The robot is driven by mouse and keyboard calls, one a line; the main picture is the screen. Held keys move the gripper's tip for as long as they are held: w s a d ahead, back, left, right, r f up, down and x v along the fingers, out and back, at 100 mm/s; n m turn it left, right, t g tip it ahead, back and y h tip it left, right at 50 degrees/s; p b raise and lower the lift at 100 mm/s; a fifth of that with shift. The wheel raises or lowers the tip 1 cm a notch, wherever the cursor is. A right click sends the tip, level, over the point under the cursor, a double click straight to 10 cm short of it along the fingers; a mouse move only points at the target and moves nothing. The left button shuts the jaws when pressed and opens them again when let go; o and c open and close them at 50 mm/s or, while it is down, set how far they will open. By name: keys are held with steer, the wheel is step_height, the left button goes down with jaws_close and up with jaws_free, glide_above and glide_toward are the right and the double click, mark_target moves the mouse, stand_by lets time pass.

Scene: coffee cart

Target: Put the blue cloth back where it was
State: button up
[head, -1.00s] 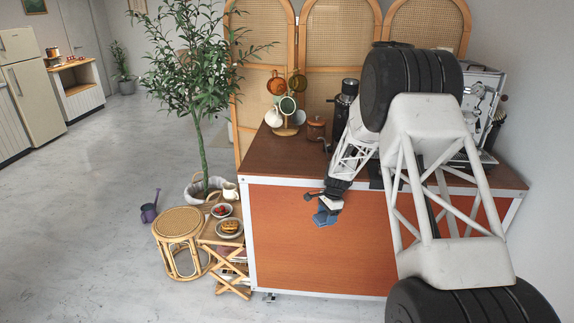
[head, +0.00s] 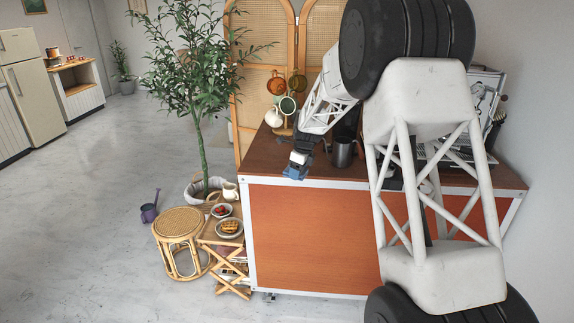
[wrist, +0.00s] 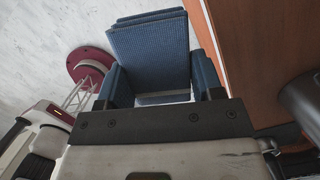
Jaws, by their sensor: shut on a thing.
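The blue cloth (head: 295,173) is folded and held in my gripper (head: 299,163), which is shut on it. In the head view it shows against the front edge of the counter's brown top (head: 262,160), left of the middle. In the wrist view the cloth (wrist: 152,48) sticks out ahead of the jaws, with the pale floor on its left and an orange-brown counter surface on its right. I cannot tell whether the cloth touches the counter.
A metal pitcher (head: 342,152) stands just right of my gripper. A mug tree with several mugs (head: 273,117) is behind it. An espresso machine (head: 482,100) is at the right, partly behind my arm. A rattan stool (head: 180,222) and a small side table (head: 230,247) stand left of the counter.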

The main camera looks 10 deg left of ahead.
steer(key=shift+a+r+m, duration=0.4)
steer(key=shift+r, duration=0.25)
steer(key=shift+w+a+f, duration=0.25)
steer(key=shift+w+a, duration=0.45)
steer(key=shift+w, duration=1.85)
steer(key=shift+w+a+f, duration=0.25)
steer(key=shift+w+a, duration=0.45)
steer(key=shift+w, duration=1.9)
steer(key=shift+w+a+f, duration=0.25)
steer(key=shift+w+a, duration=0.45)
steer(key=shift+w, duration=1.85)
steer(key=shift+f, duration=0.1)
steer(key=shift+f, duration=1.7)
steer(key=o, duration=1.3)
steer(key=shift+f, duration=0.1)
steer(key=shift+o, duration=0.2)
